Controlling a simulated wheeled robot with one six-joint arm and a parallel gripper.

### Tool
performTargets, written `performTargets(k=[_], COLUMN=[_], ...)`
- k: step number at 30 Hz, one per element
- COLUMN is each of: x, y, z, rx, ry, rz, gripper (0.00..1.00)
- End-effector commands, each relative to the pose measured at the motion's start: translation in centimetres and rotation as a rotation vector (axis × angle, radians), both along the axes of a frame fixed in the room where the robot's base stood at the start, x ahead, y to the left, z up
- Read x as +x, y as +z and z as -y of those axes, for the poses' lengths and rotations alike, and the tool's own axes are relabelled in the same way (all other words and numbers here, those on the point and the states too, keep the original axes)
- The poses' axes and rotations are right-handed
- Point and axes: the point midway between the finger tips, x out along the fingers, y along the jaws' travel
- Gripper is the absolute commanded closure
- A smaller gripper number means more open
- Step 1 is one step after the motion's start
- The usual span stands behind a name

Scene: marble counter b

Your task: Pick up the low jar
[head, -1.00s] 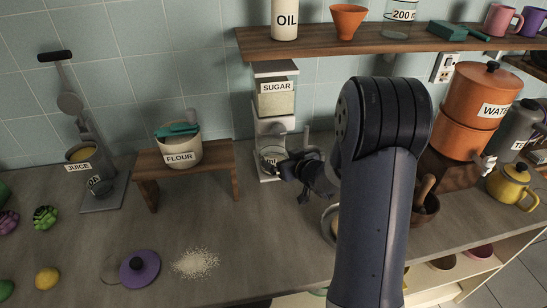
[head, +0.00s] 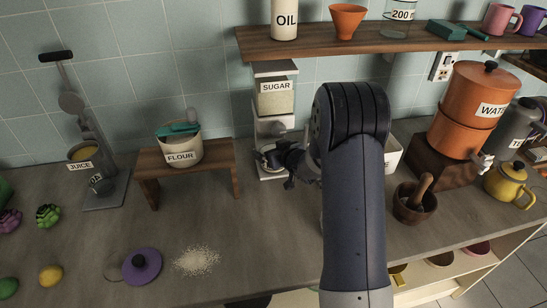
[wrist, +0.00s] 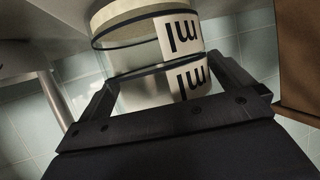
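The low jar (head: 268,156) is small and clear, and sits at the foot of the sugar dispenser. In the wrist view the jar (wrist: 150,42) shows a pale band, a dark line and a white label reading "ml", upside down. My gripper (head: 283,158) is low at the jar's right side in the head view. In the wrist view my gripper (wrist: 165,72) has its two fingers spread wide, one to each side of the jar's near part. I cannot tell whether they touch it. My arm hides part of the counter.
The sugar dispenser (head: 276,98) rises close above the jar. A wooden stand (head: 222,158) with a flour pot (head: 183,153) is to the left. A mortar (head: 413,207) and a white container (head: 392,152) are to the right. The front middle counter is mostly clear.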

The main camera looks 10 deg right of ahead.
Motion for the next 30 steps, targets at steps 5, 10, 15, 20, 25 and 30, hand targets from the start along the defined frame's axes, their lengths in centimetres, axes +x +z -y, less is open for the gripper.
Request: performTargets(k=[5,10,15,20,25,30], x=[-0.01,-0.02,-0.03,0.00,0.00,0.01], y=[0.01,0.01,0.02,0.09,0.14,0.54], z=[0.02,0.03,0.03,0.02,0.02,0.02], rx=[0.000,0.000,0.000,0.000,0.001,0.000], ry=[0.000,0.000,0.000,0.000,0.000,0.000], rz=[0.000,0.000,0.000,0.001,0.002,0.002], gripper=[0.15,0.29,0.43,0.46,0.46,0.46])
